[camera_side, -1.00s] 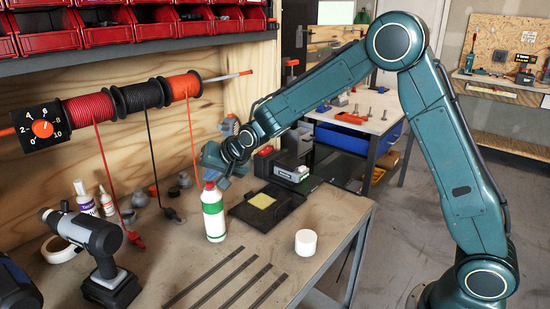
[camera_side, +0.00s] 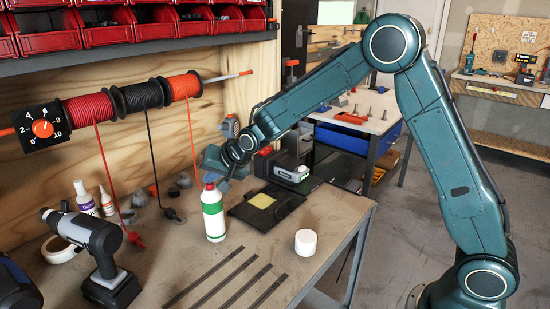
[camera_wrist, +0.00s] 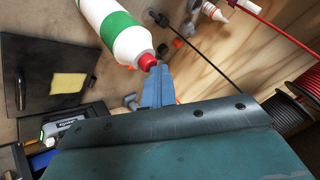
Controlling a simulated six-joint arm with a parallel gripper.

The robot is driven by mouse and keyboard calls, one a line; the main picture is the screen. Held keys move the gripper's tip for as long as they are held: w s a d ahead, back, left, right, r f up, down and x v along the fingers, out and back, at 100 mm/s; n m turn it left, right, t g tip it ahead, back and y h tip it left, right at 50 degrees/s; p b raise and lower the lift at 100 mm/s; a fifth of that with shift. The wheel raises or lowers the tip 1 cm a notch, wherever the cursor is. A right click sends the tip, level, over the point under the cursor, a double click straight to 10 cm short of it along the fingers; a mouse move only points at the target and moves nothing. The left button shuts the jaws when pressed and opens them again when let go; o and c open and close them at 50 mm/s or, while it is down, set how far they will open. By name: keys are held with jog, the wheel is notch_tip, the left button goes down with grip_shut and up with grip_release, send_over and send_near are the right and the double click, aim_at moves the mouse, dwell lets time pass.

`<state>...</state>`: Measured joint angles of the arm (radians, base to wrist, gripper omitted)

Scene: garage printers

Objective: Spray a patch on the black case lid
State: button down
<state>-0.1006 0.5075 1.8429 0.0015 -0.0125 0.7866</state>
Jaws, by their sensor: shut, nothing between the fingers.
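A white spray bottle (camera_side: 213,224) with a green label and red cap stands upright on the workbench; its red nozzle shows close up in the wrist view (camera_wrist: 147,61). My gripper (camera_side: 220,183) is at the height of the bottle's cap. In the wrist view its blue fingers (camera_wrist: 157,80) are together and empty, right beside the red cap; whether they touch it I cannot tell. The black case lid (camera_side: 284,209) lies flat on the bench to the right of the bottle, with a pale yellow patch (camera_side: 262,201) on it. The lid also shows in the wrist view (camera_wrist: 38,55).
A white round tub (camera_side: 306,242) stands on the bench right of the bottle. Several dark strips (camera_side: 232,280) lie in front. A cordless drill (camera_side: 95,250) stands at left, and a grey and black device (camera_side: 290,172) sits behind the lid. Cable spools (camera_side: 140,97) hang at the back.

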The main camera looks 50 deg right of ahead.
aim_at(214, 190)
dwell(0.4)
jog(key=shift+r, duration=0.35)
notch_tip(214, 190, up, 6)
dwell(1.0)
jog(key=shift+s, duration=0.1)
dwell(0.4)
jog(key=s+d+r+n+g, duration=0.15)
jog(key=s+r, duration=0.25)
jog(key=s, duration=0.6)
jog(key=s+d+r+n, duration=0.2)
jog(key=s+r, duration=0.2)
jog(key=s, duration=0.6)
jog(key=s+d+f+n+g, duration=0.1)
jog(key=s+n, duration=0.1)
jog(key=s, duration=0.8)
jog(key=s+d+f+n+g+h, duration=0.1)
jog(key=s+f+n, duration=0.1)
jog(key=s, duration=0.8)
jog(key=shift+s+d, duration=0.2)
jog(key=shift+s, duration=0.2)
